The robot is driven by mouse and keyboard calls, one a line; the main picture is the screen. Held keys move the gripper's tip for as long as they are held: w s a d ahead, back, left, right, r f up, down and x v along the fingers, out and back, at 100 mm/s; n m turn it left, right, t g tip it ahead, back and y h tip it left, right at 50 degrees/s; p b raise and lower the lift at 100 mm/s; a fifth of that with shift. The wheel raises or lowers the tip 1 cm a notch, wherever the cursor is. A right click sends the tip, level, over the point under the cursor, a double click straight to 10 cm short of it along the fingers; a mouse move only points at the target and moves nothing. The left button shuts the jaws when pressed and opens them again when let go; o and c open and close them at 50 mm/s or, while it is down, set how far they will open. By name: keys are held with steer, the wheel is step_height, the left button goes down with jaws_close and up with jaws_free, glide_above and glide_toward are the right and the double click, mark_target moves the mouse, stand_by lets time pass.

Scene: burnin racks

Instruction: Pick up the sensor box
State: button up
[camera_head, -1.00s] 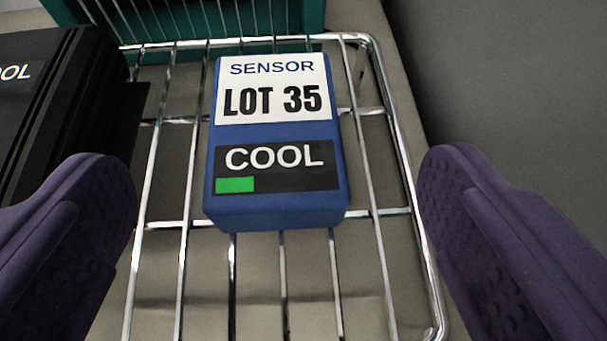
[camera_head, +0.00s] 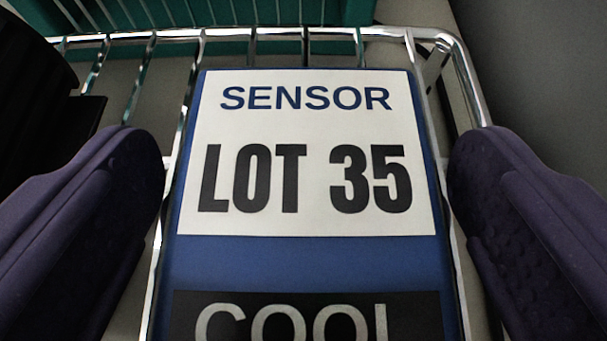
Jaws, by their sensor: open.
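The sensor box (camera_head: 305,250) is blue with a white label reading "SENSOR LOT 35" and a dark panel reading "COOL" below it. It lies on a wire rack (camera_head: 148,285) and fills the middle of the view, its near end cut off by the bottom edge. My gripper (camera_head: 305,165) is open, with one purple finger to the left of the box and one to the right. A gap shows between each finger and the box, so it is not gripped.
A black object (camera_head: 35,85) stands close on the left, partly behind my left finger. The rack's chrome rim (camera_head: 465,75) curves around the far right corner. A teal ribbed thing (camera_head: 210,12) is beyond the far rim. A grey surface (camera_head: 545,70) lies to the right.

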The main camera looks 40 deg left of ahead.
steer(key=c, duration=1.3)
steer(key=shift+r, duration=0.15)
